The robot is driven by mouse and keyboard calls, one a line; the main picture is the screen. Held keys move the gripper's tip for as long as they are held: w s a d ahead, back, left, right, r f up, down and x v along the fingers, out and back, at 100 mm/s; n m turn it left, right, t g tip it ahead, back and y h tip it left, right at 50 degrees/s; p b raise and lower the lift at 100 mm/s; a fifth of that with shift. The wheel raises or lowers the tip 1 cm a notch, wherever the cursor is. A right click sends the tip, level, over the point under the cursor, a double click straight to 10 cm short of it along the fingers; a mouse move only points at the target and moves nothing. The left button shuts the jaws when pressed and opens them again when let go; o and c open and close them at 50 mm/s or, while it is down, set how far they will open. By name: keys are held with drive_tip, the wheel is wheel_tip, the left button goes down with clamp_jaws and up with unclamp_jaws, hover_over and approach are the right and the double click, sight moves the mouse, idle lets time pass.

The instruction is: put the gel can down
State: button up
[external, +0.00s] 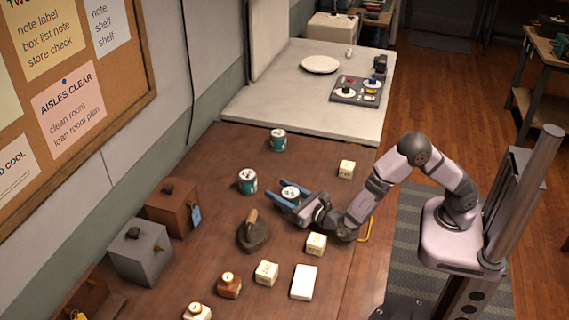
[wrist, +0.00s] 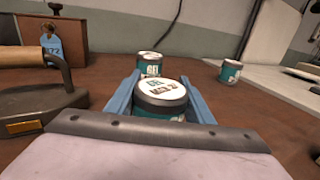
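A teal can with a white lid (wrist: 162,92) sits upright between the blue fingers of my gripper (external: 291,198), which touch it on both sides. The same can shows in the external view (external: 290,190). Its lid print is too small to read surely, so I cannot confirm it is the gel can. It is low over the brown table (external: 215,220); its base is hidden, so I cannot tell whether it touches. Two similar teal cans stand beyond it, one nearer (external: 247,181) and one farther back (external: 278,139). Both also show in the wrist view, nearer (wrist: 150,66) and farther (wrist: 231,71).
A dark flat iron (external: 253,234) stands close to my gripper. Cream blocks (external: 316,244) and a brown bottle (external: 229,286) are toward the front. Brown (external: 170,207) and grey (external: 140,252) boxes line the wall side. The table between the farther cans and the white counter (external: 300,110) is clear.

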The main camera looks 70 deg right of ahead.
sight(289, 195)
drive_tip(key=shift+o, duration=1.4)
drive_tip(key=shift+r, duration=0.2)
drive_tip(key=v, duration=0.3)
drive_tip(key=shift+s+a+r, duration=0.1)
drive_tip(key=shift+a, duration=0.05)
wheel_tip(289, 195, up, 5)
drive_tip(key=shift+r, duration=0.85)
